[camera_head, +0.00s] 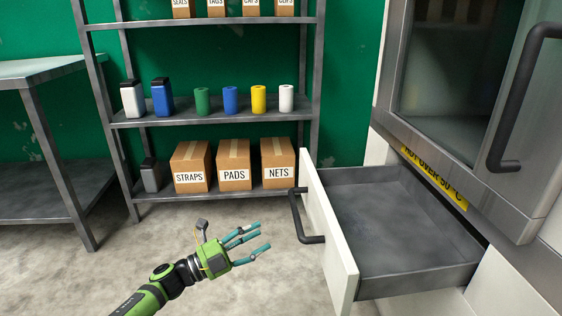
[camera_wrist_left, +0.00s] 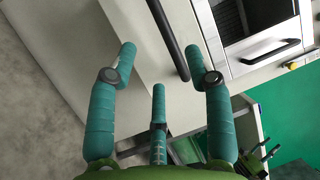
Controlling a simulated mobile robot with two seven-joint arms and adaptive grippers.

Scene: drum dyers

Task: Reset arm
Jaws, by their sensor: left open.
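My left gripper (camera_head: 250,243) is in the lower middle of the head view, green with teal fingers. Its fingers are spread and nothing is between them. It is left of the pulled-out drawer (camera_head: 343,254) and apart from its black handle (camera_head: 300,216). In the left wrist view the open fingers (camera_wrist_left: 160,65) point toward the white drawer front (camera_wrist_left: 110,60) and the dark handle bar (camera_wrist_left: 168,38).
The drawer, empty inside, juts out under the dyer door (camera_head: 450,80). A metal shelf (camera_head: 215,118) at the back holds bottles, coloured cylinders and boxes labelled STRAPS, PADS and NETS. A metal table (camera_head: 45,70) stands at left. The floor (camera_head: 130,260) between is clear.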

